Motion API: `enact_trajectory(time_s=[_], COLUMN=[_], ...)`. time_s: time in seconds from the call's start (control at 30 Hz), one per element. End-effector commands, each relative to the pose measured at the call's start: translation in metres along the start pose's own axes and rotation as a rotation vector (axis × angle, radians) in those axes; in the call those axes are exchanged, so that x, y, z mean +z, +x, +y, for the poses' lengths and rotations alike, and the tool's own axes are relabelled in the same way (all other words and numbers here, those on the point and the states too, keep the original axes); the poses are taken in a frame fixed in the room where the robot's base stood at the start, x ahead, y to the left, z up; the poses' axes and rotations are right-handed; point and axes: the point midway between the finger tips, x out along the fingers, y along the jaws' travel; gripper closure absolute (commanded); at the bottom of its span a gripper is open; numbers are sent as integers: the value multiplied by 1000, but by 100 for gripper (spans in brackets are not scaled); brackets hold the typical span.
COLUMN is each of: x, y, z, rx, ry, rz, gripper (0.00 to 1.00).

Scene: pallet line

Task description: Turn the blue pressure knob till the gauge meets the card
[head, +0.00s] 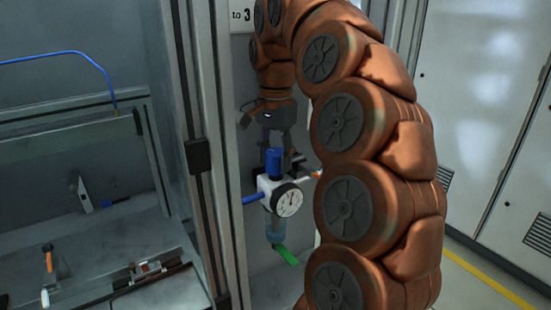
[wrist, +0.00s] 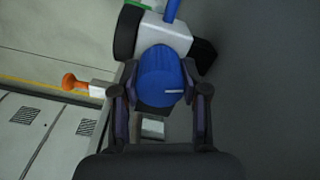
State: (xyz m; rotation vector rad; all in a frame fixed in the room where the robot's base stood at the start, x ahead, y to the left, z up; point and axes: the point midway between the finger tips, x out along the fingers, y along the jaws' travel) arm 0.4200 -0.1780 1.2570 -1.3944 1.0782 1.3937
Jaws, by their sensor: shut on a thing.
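The blue pressure knob (head: 273,160) sits on top of a pale regulator body (head: 264,186) fixed at the panel. The round white gauge (head: 287,200) faces the head camera, with a dark needle pointing roughly upward; its exact reading is too small to tell. A card (head: 241,16) above reads "to 3", its left part hidden by the frame post. My gripper (head: 280,155) comes down on the knob from above. In the wrist view my gripper (wrist: 160,105) is shut on the blue knob (wrist: 160,77), a finger on each side. A pale line marks the knob.
A green lever (head: 287,255) hangs below the regulator, and a blue tube (head: 252,198) leaves it to the left. An orange-ended fitting (head: 314,174) sticks out right. A metal frame post (head: 205,150) stands close on the left. Grey cabinets (head: 490,110) stand at the right.

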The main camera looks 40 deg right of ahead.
Motion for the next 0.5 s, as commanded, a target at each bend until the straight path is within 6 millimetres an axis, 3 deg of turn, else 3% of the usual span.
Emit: enact_trajectory(time_s=[0.5], x=[0], y=[0], z=[0], rx=[-1], ry=[-259], rz=[1], gripper=[90])
